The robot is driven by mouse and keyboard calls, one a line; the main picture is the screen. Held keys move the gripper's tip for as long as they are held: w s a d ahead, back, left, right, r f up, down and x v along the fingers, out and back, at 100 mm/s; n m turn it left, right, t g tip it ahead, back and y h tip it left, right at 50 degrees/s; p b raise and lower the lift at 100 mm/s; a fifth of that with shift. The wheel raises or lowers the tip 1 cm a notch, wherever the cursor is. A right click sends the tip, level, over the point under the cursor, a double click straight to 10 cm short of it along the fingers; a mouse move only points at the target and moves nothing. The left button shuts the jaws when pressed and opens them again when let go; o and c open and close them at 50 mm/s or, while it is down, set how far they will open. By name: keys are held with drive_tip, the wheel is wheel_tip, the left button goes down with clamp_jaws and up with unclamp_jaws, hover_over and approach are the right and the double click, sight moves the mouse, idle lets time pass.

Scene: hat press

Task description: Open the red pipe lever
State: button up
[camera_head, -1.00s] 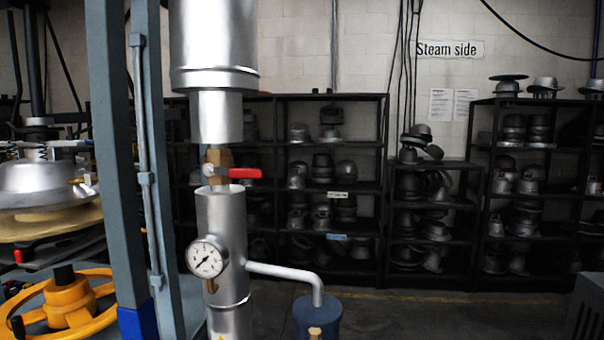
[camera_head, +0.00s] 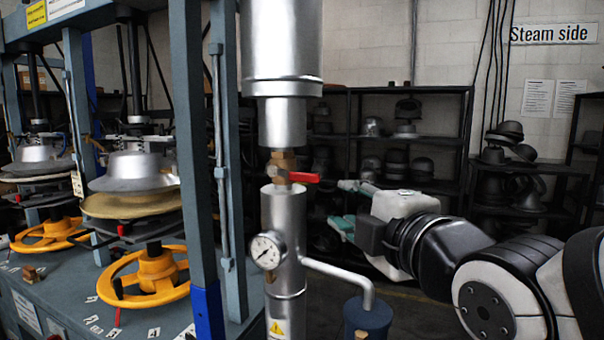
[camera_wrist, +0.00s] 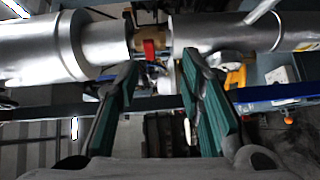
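The red pipe lever (camera_head: 305,177) sticks out to the right from a brass valve (camera_head: 283,163) on the upright steel pipe (camera_head: 284,215), roughly square to the pipe. My gripper (camera_head: 338,204) is to the right of the lever, fingers pointing left at the pipe, with a gap between the green-padded fingers. In the wrist view my gripper (camera_wrist: 158,70) is open and empty. There the lever (camera_wrist: 150,48) shows nearly end-on, ahead of the gap between the fingertips. I see no contact between the fingers and the lever.
A pressure gauge (camera_head: 268,250) sits on the pipe below the valve, and a thin side pipe (camera_head: 340,270) bends down to a blue container (camera_head: 367,318). A blue-grey press post (camera_head: 200,150) and yellow handwheels (camera_head: 150,280) stand left. Dark hat-block shelves (camera_head: 440,143) stand behind.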

sight(306, 178)
drive_tip(key=shift+n+y, duration=0.4)
drive_tip(key=shift+n, duration=0.2)
drive_tip(key=x, duration=0.4)
drive_tip(key=r+x, duration=0.1)
drive_tip(key=x, duration=0.4)
drive_tip(key=a+x, duration=0.1)
drive_tip(key=x, duration=0.4)
drive_tip(key=shift+s+a+r+p, duration=0.1)
drive_tip(key=shift+r+p, duration=0.2)
drive_tip(key=shift+r, duration=0.05)
clamp_jaws()
